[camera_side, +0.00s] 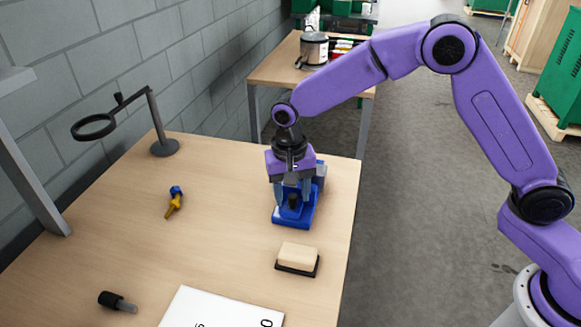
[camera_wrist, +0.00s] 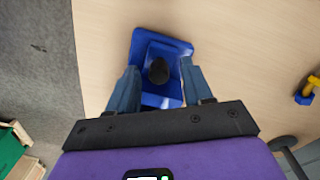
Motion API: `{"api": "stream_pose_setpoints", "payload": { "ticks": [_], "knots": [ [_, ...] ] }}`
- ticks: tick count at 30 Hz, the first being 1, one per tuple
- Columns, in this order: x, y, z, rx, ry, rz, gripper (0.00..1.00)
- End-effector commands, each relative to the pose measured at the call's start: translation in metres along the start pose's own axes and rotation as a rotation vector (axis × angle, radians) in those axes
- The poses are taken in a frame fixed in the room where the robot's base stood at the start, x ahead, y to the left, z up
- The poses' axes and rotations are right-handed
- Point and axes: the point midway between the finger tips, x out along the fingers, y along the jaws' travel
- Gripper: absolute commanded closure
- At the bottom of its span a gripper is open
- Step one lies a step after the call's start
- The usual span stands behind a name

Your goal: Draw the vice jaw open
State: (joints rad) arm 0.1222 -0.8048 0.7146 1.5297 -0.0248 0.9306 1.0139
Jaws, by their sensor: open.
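The blue vice (camera_side: 292,222) stands on the wooden table near its right edge. It also shows in the wrist view (camera_wrist: 148,45), with a dark rounded knob (camera_wrist: 158,71) on it. My gripper (camera_side: 293,200) is down over the vice. In the wrist view my gripper (camera_wrist: 160,82) is open, with one blue-grey finger on each side of the knob. A gap shows between the knob and each finger, so they look apart. My gripper and wrist hide much of the vice in the side view, and its jaw cannot be made out clearly.
A wooden block with a dark base (camera_side: 298,257) lies in front of the vice. A yellow and blue tool (camera_side: 174,203) and a magnifier on a stand (camera_side: 164,146) are to the left. A black-handled piece (camera_side: 117,302) and a white sheet (camera_side: 222,310) lie nearer the front.

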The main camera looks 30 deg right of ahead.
Motion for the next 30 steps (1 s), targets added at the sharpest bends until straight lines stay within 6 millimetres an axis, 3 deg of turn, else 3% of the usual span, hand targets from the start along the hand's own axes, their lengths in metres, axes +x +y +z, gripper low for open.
{"api": "stream_pose_setpoints", "payload": {
  "ticks": [21,30],
  "knots": [
    [-0.138,-0.001,0.001,-0.001,0.002,-0.005,0.50],
    [-0.168,-0.001,0.001,-0.002,0.000,-0.002,0.50]
  ]
}}
